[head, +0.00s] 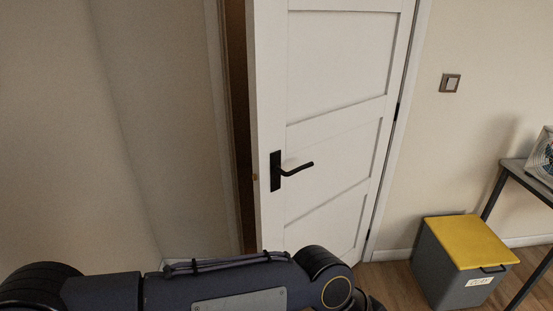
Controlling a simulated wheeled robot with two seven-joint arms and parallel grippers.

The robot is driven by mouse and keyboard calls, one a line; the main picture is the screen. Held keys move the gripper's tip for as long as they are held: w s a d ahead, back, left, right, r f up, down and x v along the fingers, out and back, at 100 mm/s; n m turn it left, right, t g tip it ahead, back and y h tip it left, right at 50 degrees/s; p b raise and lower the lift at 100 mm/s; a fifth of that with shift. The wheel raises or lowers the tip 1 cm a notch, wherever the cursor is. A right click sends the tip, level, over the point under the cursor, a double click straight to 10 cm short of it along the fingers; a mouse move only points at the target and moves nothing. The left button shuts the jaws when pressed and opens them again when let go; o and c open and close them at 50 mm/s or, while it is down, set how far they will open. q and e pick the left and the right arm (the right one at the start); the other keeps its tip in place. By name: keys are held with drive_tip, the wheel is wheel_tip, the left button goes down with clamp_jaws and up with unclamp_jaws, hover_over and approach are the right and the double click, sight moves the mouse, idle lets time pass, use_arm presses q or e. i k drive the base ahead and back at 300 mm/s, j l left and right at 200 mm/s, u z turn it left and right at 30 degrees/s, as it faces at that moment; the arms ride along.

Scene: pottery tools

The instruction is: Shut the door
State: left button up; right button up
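The white panelled door (335,60) stands ajar in the middle of the head view, with a dark gap (237,110) along its left edge. Its hinges are on the right side. A black lever handle (292,171) on a black plate sits near the door's left edge. The door's bottom left part is hidden behind my arm. One of my arms crosses the bottom of the view from the left, below the handle and apart from it as seen here. Neither gripper shows clearly in the view.
A grey bin with a yellow lid (468,241) stands on the wooden floor right of the door. A dark-legged table (528,178) with a patterned item is at the right edge. A light switch (450,83) is on the wall. A bare wall fills the left.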

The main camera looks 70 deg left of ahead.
sight(325, 77)
drive_tip(key=j+u, duration=0.15)
drive_tip(key=u, duration=1.7)
